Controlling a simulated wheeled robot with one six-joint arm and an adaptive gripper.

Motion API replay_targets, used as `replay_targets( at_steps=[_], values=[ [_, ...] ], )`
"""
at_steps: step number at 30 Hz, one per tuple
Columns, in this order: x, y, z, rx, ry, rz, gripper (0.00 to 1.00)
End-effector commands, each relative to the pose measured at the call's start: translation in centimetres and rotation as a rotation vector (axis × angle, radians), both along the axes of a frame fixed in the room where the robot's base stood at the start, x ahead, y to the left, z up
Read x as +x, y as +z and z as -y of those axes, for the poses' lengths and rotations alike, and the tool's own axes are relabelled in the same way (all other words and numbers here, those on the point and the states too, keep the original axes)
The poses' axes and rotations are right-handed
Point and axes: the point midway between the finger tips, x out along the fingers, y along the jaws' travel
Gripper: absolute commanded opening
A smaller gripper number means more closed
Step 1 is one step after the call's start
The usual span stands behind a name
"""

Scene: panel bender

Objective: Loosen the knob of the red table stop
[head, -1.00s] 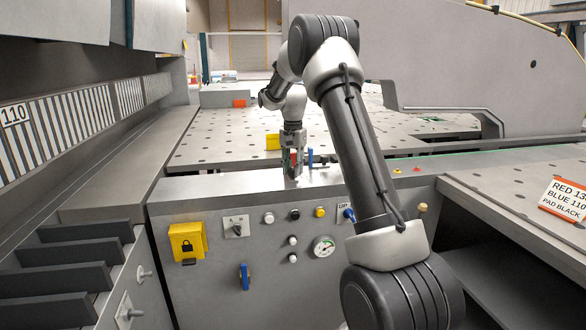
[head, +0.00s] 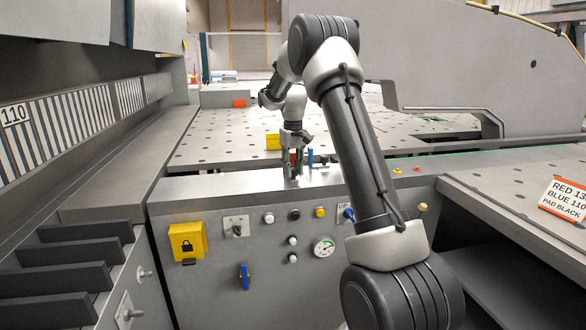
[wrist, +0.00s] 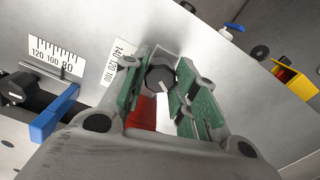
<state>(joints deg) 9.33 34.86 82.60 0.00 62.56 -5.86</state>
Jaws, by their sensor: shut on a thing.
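The red table stop (wrist: 143,112) is in the wrist view, partly hidden by my gripper's left finger. In the head view only a small red patch of the stop (head: 293,156) shows between the fingers. Its knob is a dark, many-sided piece (wrist: 160,79) with a pale mark. My gripper (wrist: 168,84) points down over the stop, its green-padded fingers on either side of the knob and shut on it. In the head view my gripper (head: 293,174) is at the top of the grey control cabinet.
A blue stop (wrist: 52,118) stands close to the left in the wrist view, near scale plates (wrist: 53,58). A yellow block (head: 273,142) lies behind. The perforated table (head: 215,140) has free room. A sign (head: 565,198) stands at right.

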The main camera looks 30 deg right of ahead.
Motion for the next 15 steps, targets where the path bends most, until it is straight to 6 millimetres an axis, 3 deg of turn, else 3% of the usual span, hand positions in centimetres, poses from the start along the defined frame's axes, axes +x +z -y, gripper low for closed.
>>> replay_targets(
  at_steps=[15],
  values=[
    [0.04, 0.06, 0.01, -0.001, 0.426, 0.001, 0.05]
  ],
)
